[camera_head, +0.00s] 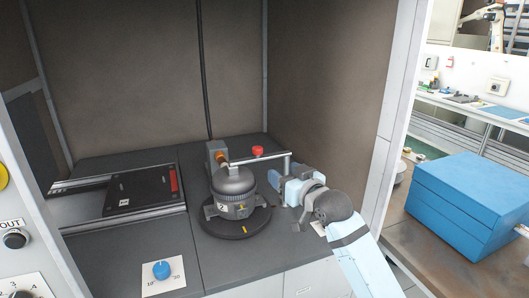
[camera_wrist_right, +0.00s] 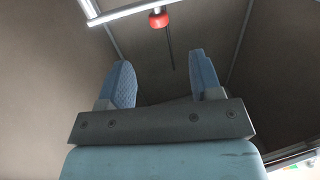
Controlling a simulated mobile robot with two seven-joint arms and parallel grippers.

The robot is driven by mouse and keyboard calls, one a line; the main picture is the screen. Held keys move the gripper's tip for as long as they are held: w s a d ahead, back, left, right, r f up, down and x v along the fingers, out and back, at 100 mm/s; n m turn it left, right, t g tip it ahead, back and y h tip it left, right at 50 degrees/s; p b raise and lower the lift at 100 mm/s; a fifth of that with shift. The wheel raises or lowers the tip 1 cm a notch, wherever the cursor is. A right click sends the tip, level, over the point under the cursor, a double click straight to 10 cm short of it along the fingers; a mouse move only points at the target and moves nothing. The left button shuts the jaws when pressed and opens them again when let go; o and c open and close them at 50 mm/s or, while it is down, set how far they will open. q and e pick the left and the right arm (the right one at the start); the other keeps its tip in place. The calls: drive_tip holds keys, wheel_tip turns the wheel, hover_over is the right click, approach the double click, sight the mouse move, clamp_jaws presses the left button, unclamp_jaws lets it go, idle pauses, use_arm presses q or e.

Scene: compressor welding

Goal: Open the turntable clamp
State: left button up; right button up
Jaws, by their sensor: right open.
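The turntable (camera_head: 222,228) is a dark round disc on the grey bench, with a yellow mark at its front. A dark grey compressor (camera_head: 233,184) stands upright on it. The clamp (camera_head: 272,157) is a light metal bar running above and behind the compressor, with a red knob (camera_head: 257,151) near its middle and a post at its right end. In the right wrist view the red knob (camera_wrist_right: 159,20) and bar lie beyond the fingers. My right gripper (camera_head: 277,180) is open and empty, right of the compressor and below the bar. My left gripper is out of view.
Brown booth walls close in the back and right. A black plate (camera_head: 142,191) with a red strip lies on rails at left. A blue dial (camera_head: 161,269) is at the front. A blue box (camera_head: 478,203) stands outside at right.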

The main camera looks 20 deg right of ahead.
sight(260, 151)
drive_tip(key=x, duration=0.4)
drive_tip(key=r+x, duration=0.1)
drive_tip(key=x, duration=0.9)
drive_tip(key=shift+w+d+r, duration=0.15)
drive_tip(key=shift+w+r, duration=0.05)
clamp_jaws()
